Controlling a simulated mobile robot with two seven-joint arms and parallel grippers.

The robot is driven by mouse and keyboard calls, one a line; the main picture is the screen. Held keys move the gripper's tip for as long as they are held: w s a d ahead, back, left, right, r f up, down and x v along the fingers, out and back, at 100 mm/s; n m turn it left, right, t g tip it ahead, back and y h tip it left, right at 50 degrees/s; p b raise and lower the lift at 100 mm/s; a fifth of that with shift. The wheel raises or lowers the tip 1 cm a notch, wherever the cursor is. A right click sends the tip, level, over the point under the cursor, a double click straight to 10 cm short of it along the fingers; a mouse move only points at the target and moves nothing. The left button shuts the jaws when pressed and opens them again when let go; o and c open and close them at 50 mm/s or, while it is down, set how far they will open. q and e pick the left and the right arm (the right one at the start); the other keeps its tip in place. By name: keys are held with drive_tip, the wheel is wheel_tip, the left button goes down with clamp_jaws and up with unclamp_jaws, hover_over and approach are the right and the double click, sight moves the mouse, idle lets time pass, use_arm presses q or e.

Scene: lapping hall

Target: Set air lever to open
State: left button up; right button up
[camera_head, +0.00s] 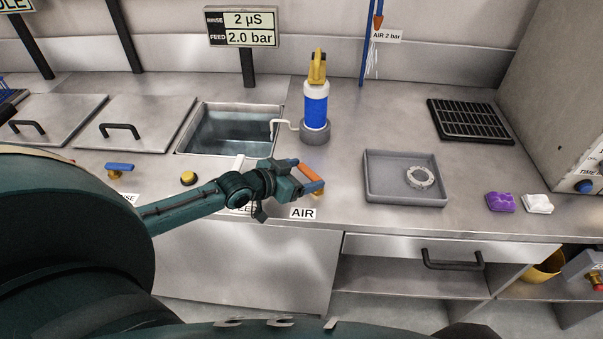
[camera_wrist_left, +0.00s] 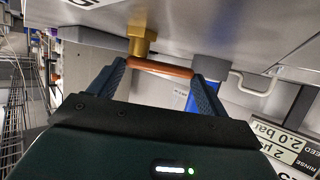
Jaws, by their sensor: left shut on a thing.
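The air lever (camera_head: 312,178) is an orange bar on a brass stem, just behind the AIR label (camera_head: 303,213) on the steel counter. It slants in the head view. My left gripper (camera_head: 296,173) reaches in from the left and is at the lever. In the left wrist view the orange lever (camera_wrist_left: 160,68) lies across between the two fingers of my left gripper (camera_wrist_left: 162,72), which are shut on it; its brass stem (camera_wrist_left: 141,40) meets it near the left finger. My right gripper is not in view.
A blue bottle (camera_head: 315,105) with a yellow top stands behind the lever, near a sink (camera_head: 285,140). A grey tray (camera_head: 374,190) holding a ring lies to the right. A blue lever (camera_head: 119,166) and yellow knob (camera_head: 188,178) are to the left. Purple and white pieces sit further right.

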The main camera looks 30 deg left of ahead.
use_arm(q)
drive_tip(key=o, duration=1.4)
drive_tip(key=shift+s, duration=0.1)
drive_tip(key=p+v, duration=0.1)
drive_tip(key=v, duration=1.2)
drive_tip(key=shift+p, duration=0.3)
drive_tip(key=shift+c, duration=0.3)
